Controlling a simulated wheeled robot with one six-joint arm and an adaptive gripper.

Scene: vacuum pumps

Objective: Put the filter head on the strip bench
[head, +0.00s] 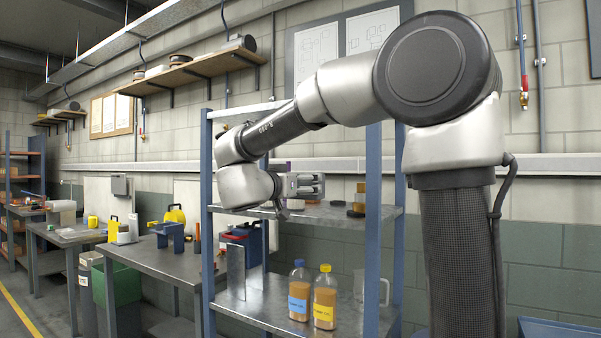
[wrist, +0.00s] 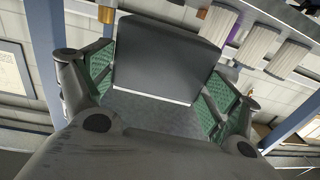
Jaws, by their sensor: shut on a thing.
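My gripper (head: 308,186) is in front of the blue-posted shelf rack, above its middle shelf. In the wrist view its green-padded fingers (wrist: 160,90) are shut on a dark grey block with a pale lower edge, which I take to be the filter head (wrist: 165,60). In the head view the held piece cannot be made out clearly beside the fingers. A grey workbench (head: 140,262) stands left of the rack, with a blue vise-like fixture on it. Another grey bench (head: 66,236) is further left. No label shows which is the strip bench.
The metal shelf rack (head: 375,240) holds two amber bottles (head: 312,297), a clear jug (head: 372,288) and small parts. Pale cylinders (wrist: 255,45) show beyond the held block in the wrist view. Yellow items and a green bin (head: 118,284) are near the benches.

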